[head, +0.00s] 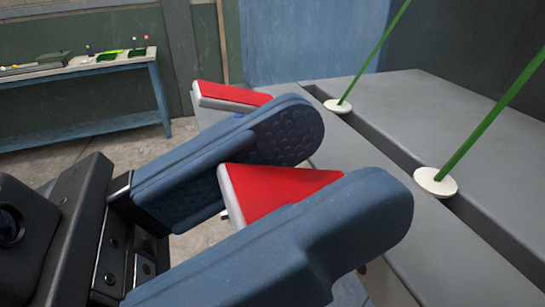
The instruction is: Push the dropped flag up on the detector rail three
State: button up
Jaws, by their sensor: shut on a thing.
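My gripper (348,170) reaches in from the lower left with two thick blue fingers. It is shut on a red-faced flag (272,190) with a pale grey edge, which shows between the fingers. The near finger hides its lower right part. A second red flag (232,96) with a grey edge lies beyond the far finger, partly hidden by it. I cannot tell which is flag three, and no number shows. The flags are beside the left edge of a long grey structure (440,110), which may be the detector rail.
Two green rods rise from white discs (338,106) (435,181) along a dark groove in the grey structure, right of my fingers. A blue bench (90,68) with small items stands at the back left. Bare floor (110,155) lies between.

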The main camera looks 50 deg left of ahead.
jog(key=shift+r+g, duration=0.1)
jog(key=shift+g, duration=0.2)
jog(key=g, duration=0.1)
jog(key=r+g+y, duration=0.1)
jog(key=shift+w+d+r+g, duration=0.15)
jog(key=shift+w+d+g, duration=0.05)
jog(key=shift+w+g, duration=0.2)
jog(key=g, duration=0.1)
jog(key=r+g+y, duration=0.1)
jog(key=w+g+y+p, duration=0.1)
jog(key=g, duration=0.1)
jog(key=shift+d+r, duration=0.15)
jog(key=shift+d, duration=0.2)
jog(key=g, duration=0.1)
jog(key=w+g+y, duration=0.1)
jog(key=g, duration=0.1)
jog(key=shift+w+d+p, duration=0.1)
jog(key=shift+w+p, duration=0.05)
jog(key=shift+p, duration=0.25)
jog(key=shift+w+d+g+y, duration=0.1)
jog(key=shift+w+g+y, duration=0.2)
jog(key=shift+g, duration=0.35)
jog(key=shift+w+d+g+y, duration=0.1)
jog(key=shift+w+g+y, duration=0.15)
jog(key=shift+g, duration=0.4)
jog(key=o, duration=1)
jog(key=shift+c, duration=0.2)
jog(key=shift+s, duration=0.1)
